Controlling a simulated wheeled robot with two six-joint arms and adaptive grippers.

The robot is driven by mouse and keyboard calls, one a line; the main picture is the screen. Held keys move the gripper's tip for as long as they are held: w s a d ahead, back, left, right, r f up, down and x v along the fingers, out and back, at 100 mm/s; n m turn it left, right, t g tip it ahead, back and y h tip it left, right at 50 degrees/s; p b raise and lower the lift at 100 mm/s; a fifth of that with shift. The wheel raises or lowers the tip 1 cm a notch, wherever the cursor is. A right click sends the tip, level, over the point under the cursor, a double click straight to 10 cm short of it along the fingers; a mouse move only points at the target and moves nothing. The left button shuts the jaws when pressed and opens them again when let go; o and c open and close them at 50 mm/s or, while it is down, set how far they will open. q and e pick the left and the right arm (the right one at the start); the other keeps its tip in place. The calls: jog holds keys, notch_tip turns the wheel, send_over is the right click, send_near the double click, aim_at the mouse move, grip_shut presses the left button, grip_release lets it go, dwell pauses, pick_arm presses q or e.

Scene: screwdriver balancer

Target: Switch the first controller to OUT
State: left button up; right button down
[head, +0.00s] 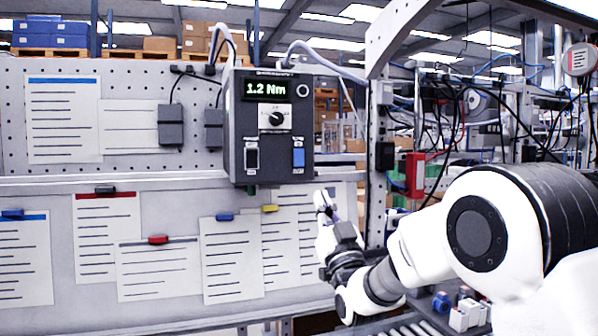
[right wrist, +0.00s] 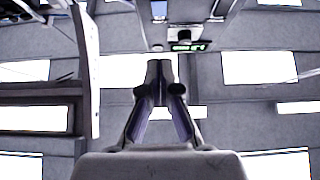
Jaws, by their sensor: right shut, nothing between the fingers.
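The controller (head: 268,135) is a dark grey box on the pegboard wall. Its green display (head: 269,89) reads 1.2 Nm. Below it are a round knob (head: 276,118), a dark rocker switch (head: 252,156) at lower left and a blue rocker (head: 298,157) at lower right. My right gripper (head: 325,198) is shut and empty, pointing up, below and right of the controller and apart from it. In the right wrist view its closed fingers (right wrist: 160,75) point upward in the picture, with a small green display (right wrist: 187,47) beyond them. My left gripper is not in view.
Paper sheets (head: 107,240) with coloured clips hang on the panel below the controller. Cables (head: 335,62) run from its top. A red box (head: 414,175) and loose wires are at the right. The space directly before the controller's face is clear.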

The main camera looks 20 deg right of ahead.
jog(key=p, duration=0.6)
send_near(299, 159)
notch_tip(299, 159, up, 5)
jog(key=w, duration=0.3)
jog(key=w+f+p, duration=0.1)
jog(key=w, duration=0.1)
jog(key=shift+f, duration=0.2)
jog(key=shift+s, duration=0.15)
